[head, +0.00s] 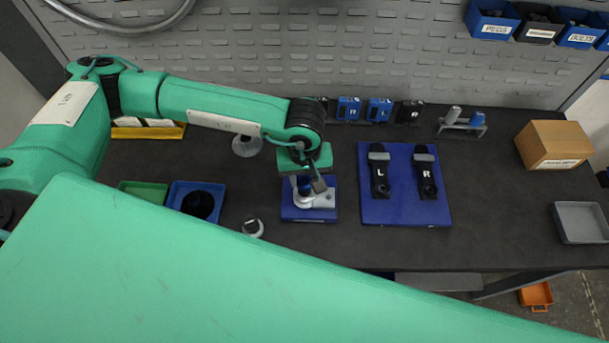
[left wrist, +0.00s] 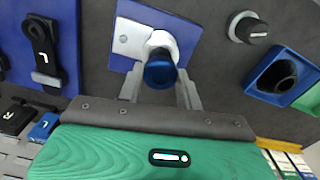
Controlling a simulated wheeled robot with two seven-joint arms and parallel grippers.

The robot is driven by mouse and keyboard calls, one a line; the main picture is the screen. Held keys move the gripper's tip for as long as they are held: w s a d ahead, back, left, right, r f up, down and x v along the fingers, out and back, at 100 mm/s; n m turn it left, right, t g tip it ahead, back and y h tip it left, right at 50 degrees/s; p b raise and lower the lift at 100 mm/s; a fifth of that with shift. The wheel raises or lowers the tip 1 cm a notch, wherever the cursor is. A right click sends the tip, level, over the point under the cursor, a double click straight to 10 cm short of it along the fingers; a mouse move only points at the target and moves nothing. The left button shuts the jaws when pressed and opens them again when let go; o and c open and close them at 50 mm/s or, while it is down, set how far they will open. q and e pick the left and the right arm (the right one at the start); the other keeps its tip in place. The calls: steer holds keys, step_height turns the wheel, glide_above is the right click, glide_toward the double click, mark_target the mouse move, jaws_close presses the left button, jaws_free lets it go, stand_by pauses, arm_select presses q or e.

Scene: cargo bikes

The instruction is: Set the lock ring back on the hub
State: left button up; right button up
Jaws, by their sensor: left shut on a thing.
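My left gripper (head: 304,183) points down over a small blue stand in the head view. In the left wrist view its two fingers (left wrist: 160,92) are shut on a blue round piece (left wrist: 160,74), perhaps the lock ring. The piece is in line with the white-grey hub (left wrist: 160,43), so I cannot tell whether it touches it. The hub (head: 319,201) sits on the blue base plate (head: 310,215). The gripper hides part of both in the head view. My right gripper is not in view.
A blue tray (head: 217,189) holds a black round part (head: 197,205). A small silver-and-black knob (head: 252,228) stands left of the hub. A blue board (head: 405,215) with black L and R parts lies right. A cardboard box (head: 554,143) and grey tray (head: 582,222) stand far right.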

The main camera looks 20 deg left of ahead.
mark_target(305, 180)
arm_select(q)
steer(key=o, duration=1)
steer(key=shift+o, duration=0.2)
step_height(305, 180, up, 14)
steer(key=b, duration=0.4)
steer(key=shift+b, duration=0.3)
steer(key=shift+f, duration=0.1)
